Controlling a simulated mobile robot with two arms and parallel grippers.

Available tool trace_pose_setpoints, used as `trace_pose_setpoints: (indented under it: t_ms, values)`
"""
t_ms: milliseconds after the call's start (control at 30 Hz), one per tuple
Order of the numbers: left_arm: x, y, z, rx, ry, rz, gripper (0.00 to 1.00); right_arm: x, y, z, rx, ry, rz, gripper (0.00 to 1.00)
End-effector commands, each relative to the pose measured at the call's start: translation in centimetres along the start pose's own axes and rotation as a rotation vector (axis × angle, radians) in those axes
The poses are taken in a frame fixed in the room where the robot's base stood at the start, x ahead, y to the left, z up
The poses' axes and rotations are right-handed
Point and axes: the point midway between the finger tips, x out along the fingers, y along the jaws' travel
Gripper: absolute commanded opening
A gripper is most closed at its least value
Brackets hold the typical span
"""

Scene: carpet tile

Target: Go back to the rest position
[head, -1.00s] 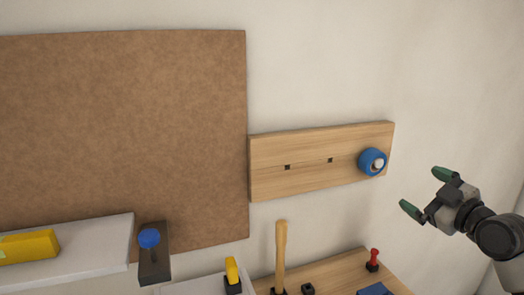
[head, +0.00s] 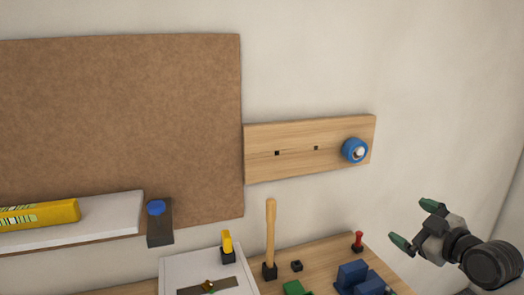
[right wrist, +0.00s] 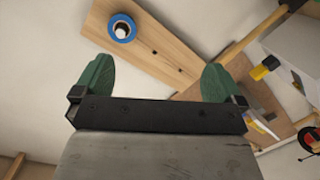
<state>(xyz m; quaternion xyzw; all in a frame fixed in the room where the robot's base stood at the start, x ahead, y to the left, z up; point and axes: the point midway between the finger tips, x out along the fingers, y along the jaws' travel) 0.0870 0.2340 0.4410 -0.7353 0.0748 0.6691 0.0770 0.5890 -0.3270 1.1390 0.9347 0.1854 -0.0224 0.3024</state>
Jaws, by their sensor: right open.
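My right gripper (head: 414,223) is at the right of the head view, open and empty. Its green fingertips are apart, and it hangs in front of the bare wall to the right of the wooden wall board. In the right wrist view its two fingers (right wrist: 157,80) are spread with nothing between them. The wooden board (head: 296,147) carries a blue roll (head: 355,150) on a peg at its right end. The board and the blue roll (right wrist: 122,28) also show beyond the fingers in the right wrist view. My left gripper is not in view.
A workbench (head: 323,257) below holds an upright wooden-handled tool (head: 270,230), a red-handled tool (head: 358,240), blue blocks (head: 353,275) and a white tray (head: 178,268). A shelf (head: 100,225) with a yellow box (head: 50,213) is at left. The wall right of the board is clear.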

Motion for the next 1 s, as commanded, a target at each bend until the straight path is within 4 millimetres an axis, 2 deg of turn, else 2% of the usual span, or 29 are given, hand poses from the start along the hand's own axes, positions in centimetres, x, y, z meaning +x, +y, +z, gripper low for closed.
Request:
trace_pose_setpoints:
  t_ms: [267,367,467,500,600,700,800,1000]
  values:
    - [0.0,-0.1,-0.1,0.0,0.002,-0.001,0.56,-0.6,-9.5,4.8,0.09,-0.177,-0.13,1.0]
    - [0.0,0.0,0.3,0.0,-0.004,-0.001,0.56,-1.9,-14.6,7.2,0.149,-0.285,-0.188,1.0]
    - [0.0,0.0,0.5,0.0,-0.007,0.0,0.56,-4.7,-21.0,9.8,0.235,-0.439,-0.245,1.0]
    - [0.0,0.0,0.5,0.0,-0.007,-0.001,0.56,-6.2,-23.4,10.7,0.274,-0.507,-0.26,1.0]
    - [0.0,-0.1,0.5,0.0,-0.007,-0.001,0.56,-9.9,-27.9,12.1,0.359,-0.658,-0.273,1.0]
    - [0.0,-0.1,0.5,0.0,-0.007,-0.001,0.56,-13.0,-30.9,12.9,0.429,-0.78,-0.265,1.0]
    - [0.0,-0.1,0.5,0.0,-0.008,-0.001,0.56,-15.8,-33.0,13.2,0.489,-0.882,-0.251,1.0]
    - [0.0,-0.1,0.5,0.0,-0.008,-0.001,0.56,-20.7,-35.7,13.4,0.589,-1.058,-0.203,1.0]
